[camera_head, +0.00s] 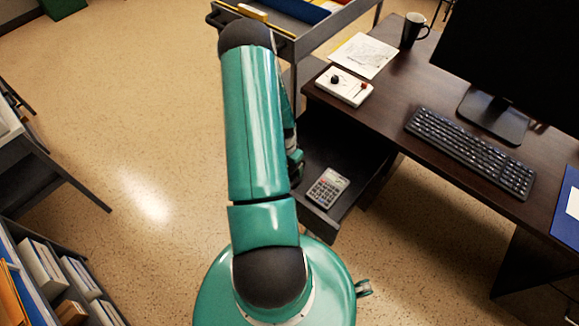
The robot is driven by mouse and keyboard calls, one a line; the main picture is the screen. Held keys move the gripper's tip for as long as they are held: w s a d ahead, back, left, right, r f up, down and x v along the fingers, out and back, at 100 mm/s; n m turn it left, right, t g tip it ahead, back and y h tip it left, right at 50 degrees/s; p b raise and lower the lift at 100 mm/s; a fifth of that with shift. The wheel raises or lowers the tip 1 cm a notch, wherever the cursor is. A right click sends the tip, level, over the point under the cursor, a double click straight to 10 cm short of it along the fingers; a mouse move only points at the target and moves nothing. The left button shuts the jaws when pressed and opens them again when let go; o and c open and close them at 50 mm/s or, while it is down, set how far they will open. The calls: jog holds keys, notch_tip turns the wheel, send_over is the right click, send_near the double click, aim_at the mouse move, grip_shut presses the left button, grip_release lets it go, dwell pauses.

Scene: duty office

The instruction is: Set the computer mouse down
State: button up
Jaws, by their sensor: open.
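I do not see a computer mouse in this view. My own teal arm rises through the middle of the picture and bends at a dark joint near the top. Parts of its far section show along its right edge, beside an open drawer (345,150) under the desk. My gripper's fingers are hidden behind the arm. The dark desk (400,95) stands at the right, with a black keyboard (470,150) and a monitor (515,60) on it. A grey calculator (328,188) lies in the drawer, near its front.
A white box with knobs (344,86), papers (364,55) and a dark mug (414,30) stand on the desk's left part. A cart (300,42) is behind my arm. A chair (45,180) and file shelves (55,275) are at left. Floor (140,110) is open between.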

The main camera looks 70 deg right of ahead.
notch_tip(320, 180, up, 12)
jog(key=w, duration=0.1)
jog(key=shift+w+d, duration=0.15)
jog(key=shift+d, duration=0.15)
jog(key=w+a+r+n+t+h, duration=0.1)
jog(key=w+a+r+n, duration=0.4)
jog(key=w+r, duration=0.4)
jog(key=w+a+r+n+t, duration=0.1)
jog(key=w+a+r+n, duration=0.1)
jog(key=w+a+r, duration=0.65)
jog(key=w+a+r+n+t, duration=0.1)
jog(key=w+a+r+n, duration=0.2)
jog(key=a+r, duration=0.35)
jog(key=w+a+r+n+t, duration=0.1)
jog(key=w+a+r+n, duration=0.2)
jog(key=a+r, duration=0.3)
jog(key=s+a+r+n+t, duration=0.1)
jog(key=s+a+r+n, duration=0.1)
jog(key=a, duration=0.4)
jog(key=s+a+r+n+t, duration=0.1)
jog(key=s+a+r+n, duration=0.2)
jog(key=a, duration=0.4)
jog(key=s+a+r+n, duration=0.3)
jog(key=a+r+n, duration=0.1)
jog(key=a, duration=0.2)
jog(key=shift+a+n+t, duration=0.25)
jog(key=shift+n+t, duration=0.05)
jog(key=shift+t, duration=0.1)
